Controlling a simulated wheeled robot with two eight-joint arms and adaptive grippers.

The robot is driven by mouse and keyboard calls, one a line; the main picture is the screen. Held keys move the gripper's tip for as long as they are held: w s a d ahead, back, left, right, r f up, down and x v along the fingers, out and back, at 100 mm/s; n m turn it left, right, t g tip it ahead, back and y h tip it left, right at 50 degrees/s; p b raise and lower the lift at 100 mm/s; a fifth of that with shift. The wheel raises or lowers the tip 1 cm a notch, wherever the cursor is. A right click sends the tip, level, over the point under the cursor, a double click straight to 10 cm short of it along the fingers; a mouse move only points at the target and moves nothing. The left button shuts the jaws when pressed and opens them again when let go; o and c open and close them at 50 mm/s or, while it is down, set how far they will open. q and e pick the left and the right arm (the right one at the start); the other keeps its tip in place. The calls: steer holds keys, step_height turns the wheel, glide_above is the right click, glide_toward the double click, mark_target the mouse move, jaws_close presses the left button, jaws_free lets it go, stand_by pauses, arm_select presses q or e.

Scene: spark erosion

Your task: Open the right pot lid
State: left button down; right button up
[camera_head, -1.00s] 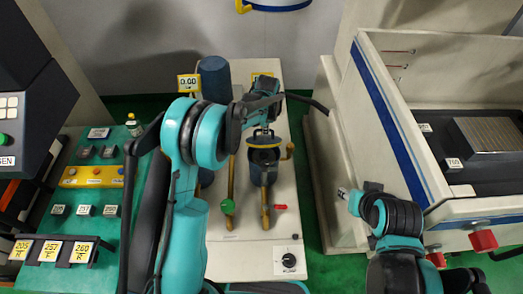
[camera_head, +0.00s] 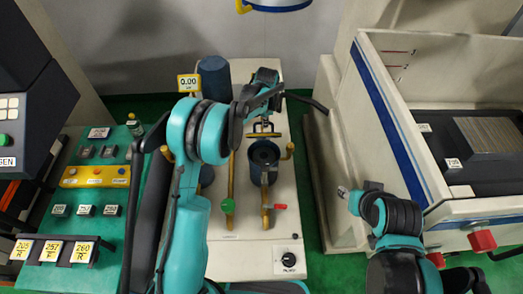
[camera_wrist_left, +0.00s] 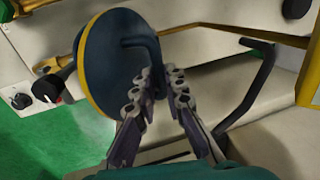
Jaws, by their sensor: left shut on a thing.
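The right pot (camera_head: 264,170) is a dark blue vessel on the white bench; its round mouth is uncovered and its dark inside shows. Its lid (camera_head: 263,133) is seen nearly edge-on behind and above the mouth, apart from the pot. In the left wrist view the lid (camera_wrist_left: 112,70) is a blue disc with a yellow rim and a bent dark handle. My left gripper (camera_wrist_left: 160,92) is shut on that handle; in the head view the left arm partly hides it. The left pot (camera_head: 206,176) is mostly hidden behind my left arm. My right gripper (camera_head: 343,192) shows only as a small tip.
A dark blue cylinder (camera_head: 214,77) stands at the back of the bench. Brass pipes with a green knob (camera_head: 228,205) and a red lever (camera_head: 280,207) lie in front of the pots. A large white machine (camera_head: 400,130) stands at the right.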

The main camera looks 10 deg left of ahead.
arm_select(q)
steer(key=shift+w+a, duration=0.15)
steer(key=shift+w, duration=0.6)
steer(key=shift+w+a, duration=0.25)
steer(key=shift+w, duration=0.9)
